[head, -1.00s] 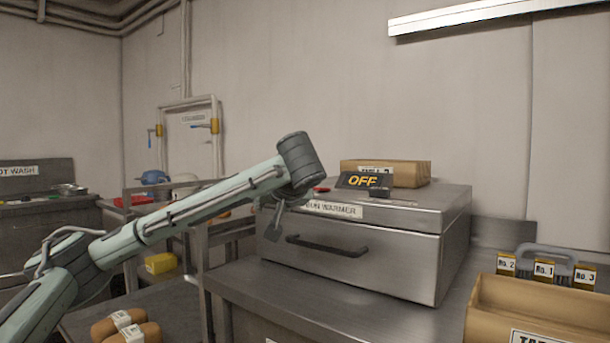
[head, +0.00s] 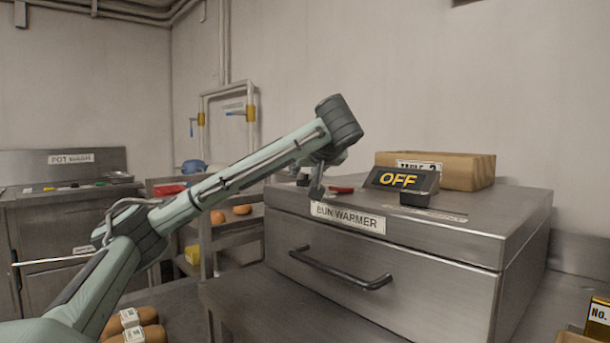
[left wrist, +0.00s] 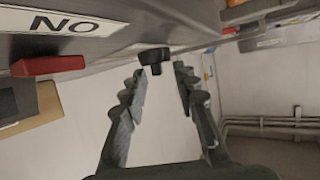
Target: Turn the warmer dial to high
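The steel bun warmer (head: 450,262) stands on a counter, its tilted display (head: 400,179) reading OFF. A small black block (head: 418,198) sits in front of the display. My left gripper (head: 317,188) is at the warmer's upper left edge. In the left wrist view its fingers (left wrist: 160,72) are apart and empty, with a dark knob-like part (left wrist: 153,57) just beyond the tips. I cannot tell which part is the dial.
The warmer's front has a dark bar handle (head: 340,268). A rack (head: 225,237) with buns stands behind my left arm.

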